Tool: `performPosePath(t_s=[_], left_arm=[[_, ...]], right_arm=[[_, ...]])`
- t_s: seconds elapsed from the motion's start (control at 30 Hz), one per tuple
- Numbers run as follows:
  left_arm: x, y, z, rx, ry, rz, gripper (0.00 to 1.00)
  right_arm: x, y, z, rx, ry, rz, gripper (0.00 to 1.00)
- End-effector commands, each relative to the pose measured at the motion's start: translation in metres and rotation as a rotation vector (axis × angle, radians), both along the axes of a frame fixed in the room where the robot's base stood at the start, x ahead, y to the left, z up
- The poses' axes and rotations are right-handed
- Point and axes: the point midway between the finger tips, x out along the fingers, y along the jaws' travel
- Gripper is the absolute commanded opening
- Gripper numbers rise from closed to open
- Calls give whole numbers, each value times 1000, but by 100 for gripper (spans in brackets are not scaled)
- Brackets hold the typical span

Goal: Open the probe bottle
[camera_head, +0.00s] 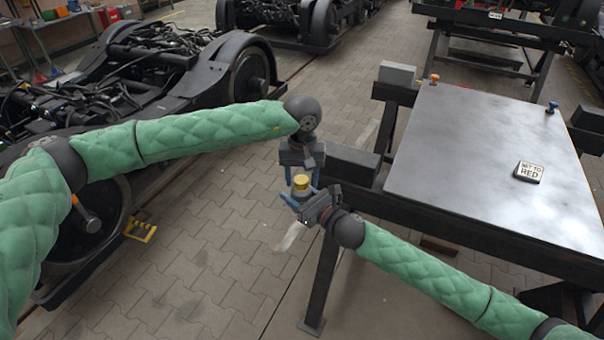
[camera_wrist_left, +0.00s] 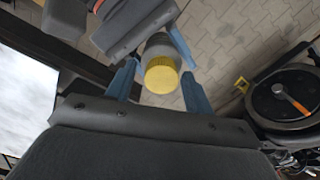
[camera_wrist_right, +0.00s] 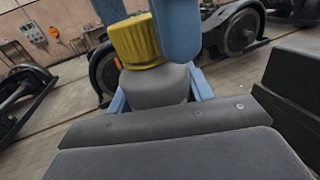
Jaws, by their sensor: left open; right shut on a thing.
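The probe bottle is a small grey bottle (camera_wrist_right: 155,86) with a yellow ribbed cap (camera_head: 301,181). My right gripper (camera_head: 303,198) is shut on the bottle's grey body and holds it in the air beside the table, cap upward. The cap (camera_wrist_left: 160,76) also shows in the left wrist view, between the blue fingers of my left gripper (camera_wrist_left: 160,85). My left gripper is open just above the bottle, its fingers pointing down on either side of the cap with gaps. In the right wrist view, the left gripper's blue fingers partly hide the cap.
A grey-topped table (camera_head: 470,150) stands at the right, with a sign reading "SET TO RED" (camera_head: 529,172) and small orange and blue items at its far edge. A black bogie (camera_head: 150,90) stands at the left. Paved floor (camera_head: 215,240) lies between.

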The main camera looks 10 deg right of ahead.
Motion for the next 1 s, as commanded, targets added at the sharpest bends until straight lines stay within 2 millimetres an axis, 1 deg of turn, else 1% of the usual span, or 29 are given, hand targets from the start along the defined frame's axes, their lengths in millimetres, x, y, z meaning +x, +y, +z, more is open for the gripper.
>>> performPosePath(t_s=[0.03, 0.07, 0.2, 0.27, 0.3, 0.47, 0.57, 1.0], left_arm=[[0, 0, 0, 0, 0, 0, 52], [0, 0, 0, 0, 0, 0, 48], [0, 0, 0, 0, 0, 0, 21], [0, 0, 0, -1, 0, 0, 9], [0, 0, 0, -1, 0, 0, 7], [-1, -1, 0, -2, 0, 34, 7], [-1, -2, 0, -2, 1, 130, 7], [0, -4, 1, -1, -2, 773, 7]], right_arm=[[0, 0, 0, 0, 0, 0, 0], [0, 0, 0, 0, 0, 0, 0], [0, 0, 0, 0, 0, 0, 0], [0, 0, 0, 1, -1, 0, 0], [0, 0, 0, 1, -1, 1, 0], [0, 1, 0, 1, -1, 1, 0], [0, 1, 0, 1, -1, 1, 0], [-1, 2, 1, 1, -2, 4, 0]])
